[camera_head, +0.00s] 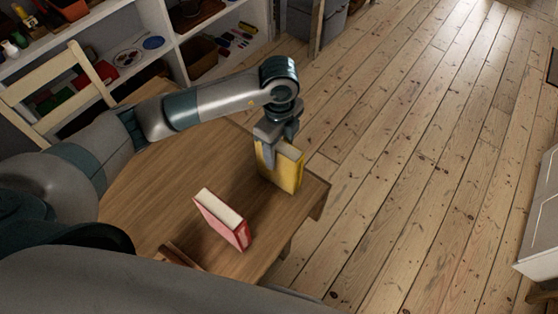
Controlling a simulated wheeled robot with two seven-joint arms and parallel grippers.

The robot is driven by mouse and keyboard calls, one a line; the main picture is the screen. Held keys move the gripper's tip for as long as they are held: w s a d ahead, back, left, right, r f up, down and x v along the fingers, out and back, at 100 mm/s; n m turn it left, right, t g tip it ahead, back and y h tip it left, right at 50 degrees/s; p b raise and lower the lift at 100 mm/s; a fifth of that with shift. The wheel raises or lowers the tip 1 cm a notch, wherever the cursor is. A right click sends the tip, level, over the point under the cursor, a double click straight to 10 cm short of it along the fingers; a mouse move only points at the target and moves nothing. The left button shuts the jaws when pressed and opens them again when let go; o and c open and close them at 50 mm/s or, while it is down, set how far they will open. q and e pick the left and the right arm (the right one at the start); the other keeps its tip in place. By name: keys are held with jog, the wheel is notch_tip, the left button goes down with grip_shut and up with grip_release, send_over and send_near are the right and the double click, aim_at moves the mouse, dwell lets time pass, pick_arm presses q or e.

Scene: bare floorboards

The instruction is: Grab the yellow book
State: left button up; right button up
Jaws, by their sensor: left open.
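The yellow book (289,171) stands upright on the wooden table near its far right corner. My left arm reaches in from the left, and my left gripper (269,160) points down at the top of the book. One finger shows in front of the book's left part; the other finger is hidden or unclear. The gripper is open, and I cannot tell whether it touches the book. My right gripper is not in view.
A red book (222,219) stands on the table (165,205) nearer to me. A brown wooden object (180,256) lies at the near edge. A chair (60,90) and shelves (185,35) are at the left. Bare floor (400,150) lies to the right.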

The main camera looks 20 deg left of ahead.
aim_at(287, 174)
pick_arm(q)
jog(key=shift+f, duration=0.15)
jog(key=shift+f+p, duration=0.6)
jog(key=shift+p, duration=0.05)
notch_tip(287, 174, down, 3)
jog(key=shift+f+p, duration=0.1)
jog(key=shift+p, duration=0.55)
jog(key=shift+f, duration=0.4)
grip_shut()
